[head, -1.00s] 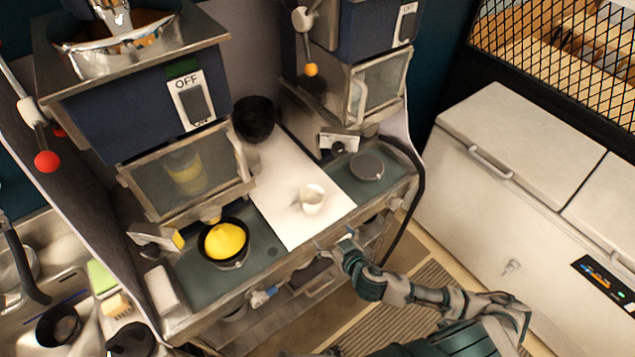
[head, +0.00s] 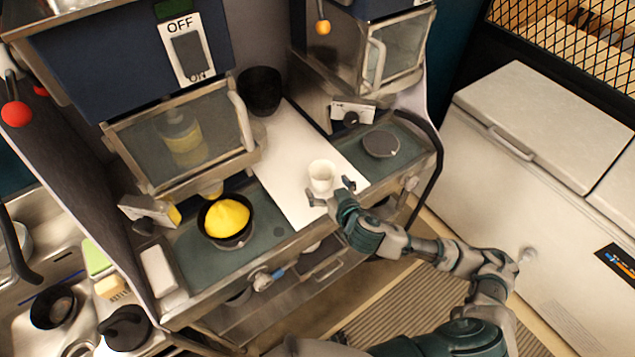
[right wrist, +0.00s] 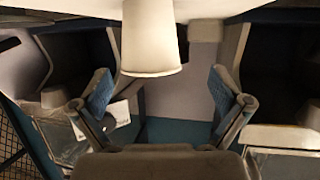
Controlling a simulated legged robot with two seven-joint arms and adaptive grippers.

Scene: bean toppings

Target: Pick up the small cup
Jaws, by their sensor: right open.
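The small white cup (head: 320,176) stands upright on the white board between the two machines in the head view. In the right wrist view the cup (right wrist: 152,38) shows large at the top middle, cut off by the frame edge. My right gripper (head: 330,191) is at the near side of the cup, its two fingers spread. In the right wrist view the open fingers (right wrist: 160,95) lie to the left and right of the cup's line, and the cup is not gripped. My left gripper is not in view.
A black bowl with a yellow heap (head: 226,219) stands on the counter at left. A black cup (head: 259,92) stands at the back of the white board (head: 290,150). A dark round disc (head: 381,144) lies to the right. A white chest freezer (head: 540,150) stands farther right.

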